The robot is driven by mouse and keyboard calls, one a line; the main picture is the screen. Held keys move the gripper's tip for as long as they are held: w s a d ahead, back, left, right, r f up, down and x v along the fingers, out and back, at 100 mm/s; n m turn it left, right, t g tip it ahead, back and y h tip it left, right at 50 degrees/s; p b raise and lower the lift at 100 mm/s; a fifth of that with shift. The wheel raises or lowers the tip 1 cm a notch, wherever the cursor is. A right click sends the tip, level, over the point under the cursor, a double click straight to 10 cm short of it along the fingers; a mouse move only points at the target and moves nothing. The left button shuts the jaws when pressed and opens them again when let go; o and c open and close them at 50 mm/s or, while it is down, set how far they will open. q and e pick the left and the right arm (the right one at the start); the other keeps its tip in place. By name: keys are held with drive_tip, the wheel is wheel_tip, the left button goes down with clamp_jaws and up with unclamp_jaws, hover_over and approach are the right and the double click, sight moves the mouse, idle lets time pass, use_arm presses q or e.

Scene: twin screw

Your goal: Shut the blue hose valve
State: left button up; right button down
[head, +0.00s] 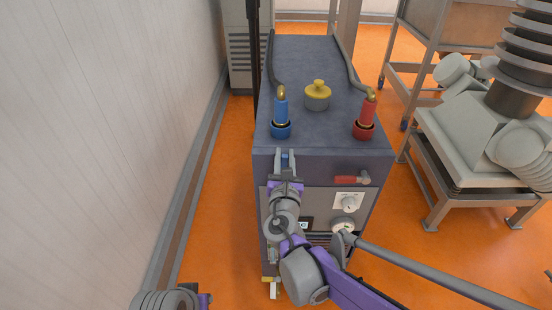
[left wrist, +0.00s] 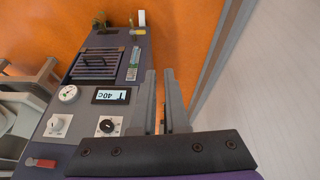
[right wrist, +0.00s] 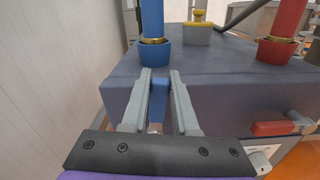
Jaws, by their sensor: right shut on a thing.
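The blue hose valve's handle (right wrist: 159,98) stands at the upper left front of the dark machine, below the blue hose fitting (right wrist: 153,25). In the head view a bit of the blue handle (head: 286,160) shows at the tips of my right gripper (head: 285,165). In the right wrist view the fingers of my right gripper (right wrist: 160,95) are on both sides of the handle, shut on it. The handle's lower part and pivot are hidden. My left gripper (left wrist: 162,82) is empty beside the machine's front, its fingers a little apart. In the head view its fingers cannot be made out.
A red valve handle (head: 346,180) lies level on the right of the machine front, below the red fitting (head: 366,115). A yellow-topped cap (head: 318,95) sits on the machine top. A wall (head: 120,120) runs close along the left.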

use_arm(q)
drive_tip(key=w+d+r+n+h, duration=0.1)
drive_tip(key=w+n, duration=0.1)
drive_tip(key=w+d+r+n+g+h, duration=0.1)
drive_tip(key=w+r+n, duration=0.1)
drive_tip(key=w, duration=0.1)
drive_tip(key=w+d+r+n+g+h, duration=0.1)
drive_tip(key=w+r+n, duration=0.1)
drive_tip(key=shift+w+d+h, duration=0.3)
drive_tip(key=shift+w+d, duration=0.05)
clamp_jaws()
drive_tip(key=w+a+r+n+g+h, duration=0.1)
drive_tip(key=w+a+r+n+h, duration=0.1)
drive_tip(key=w+r+n+h, duration=0.65)
drive_tip(key=w+a+r+n+g+h, duration=0.2)
drive_tip(key=w+r+n+h, duration=0.15)
drive_tip(key=w, duration=1.05)
drive_tip(key=shift+m+h, duration=0.3)
drive_tip(key=shift+m, duration=0.1)
drive_tip(key=d, duration=0.4)
drive_tip(key=d+f, duration=0.1)
drive_tip(key=d, duration=0.4)
drive_tip(key=d+f, duration=0.1)
drive_tip(key=d, duration=0.4)
drive_tip(key=shift+s, duration=0.1)
